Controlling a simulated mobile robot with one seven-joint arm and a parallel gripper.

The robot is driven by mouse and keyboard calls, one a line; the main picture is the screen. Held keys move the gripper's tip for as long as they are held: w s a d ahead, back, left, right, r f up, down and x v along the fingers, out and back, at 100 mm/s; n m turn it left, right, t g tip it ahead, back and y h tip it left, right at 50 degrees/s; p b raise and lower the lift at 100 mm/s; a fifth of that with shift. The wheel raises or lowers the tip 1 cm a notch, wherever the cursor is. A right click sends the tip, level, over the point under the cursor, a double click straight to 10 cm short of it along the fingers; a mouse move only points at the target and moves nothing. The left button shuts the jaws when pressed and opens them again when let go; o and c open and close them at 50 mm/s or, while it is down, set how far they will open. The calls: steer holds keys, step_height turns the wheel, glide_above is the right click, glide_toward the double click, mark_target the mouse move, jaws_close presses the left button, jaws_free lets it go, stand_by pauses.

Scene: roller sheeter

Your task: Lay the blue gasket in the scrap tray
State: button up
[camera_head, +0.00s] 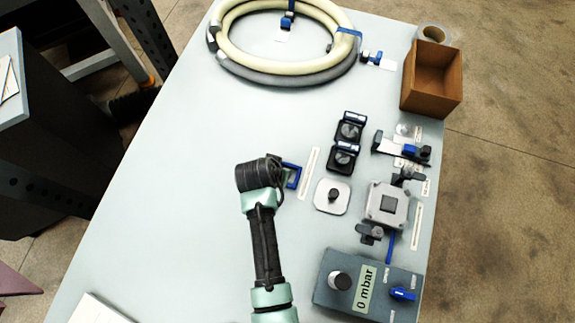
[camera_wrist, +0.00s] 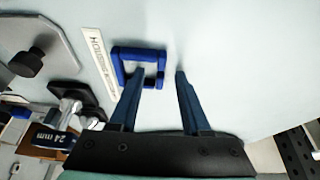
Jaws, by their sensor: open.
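The blue gasket (camera_head: 297,176) is a small square frame lying on the pale table, just left of a white label strip. It also shows in the wrist view (camera_wrist: 140,53). My gripper (camera_wrist: 158,75) is open, its two fingers pointing at the gasket. The left fingertip overlaps the gasket's opening, and its right side shows between the fingers; I cannot tell whether they touch. In the head view my gripper (camera_head: 278,172) is beside the gasket, with its fingers mostly hidden. A brown open-topped box (camera_head: 432,80) at the table's far right edge is the only tray-like container I see.
A gauge box (camera_head: 366,287) reads 0 mbar. Coiled hose (camera_head: 283,75) lies at the back.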

jaws_close()
stand_by(0.3)
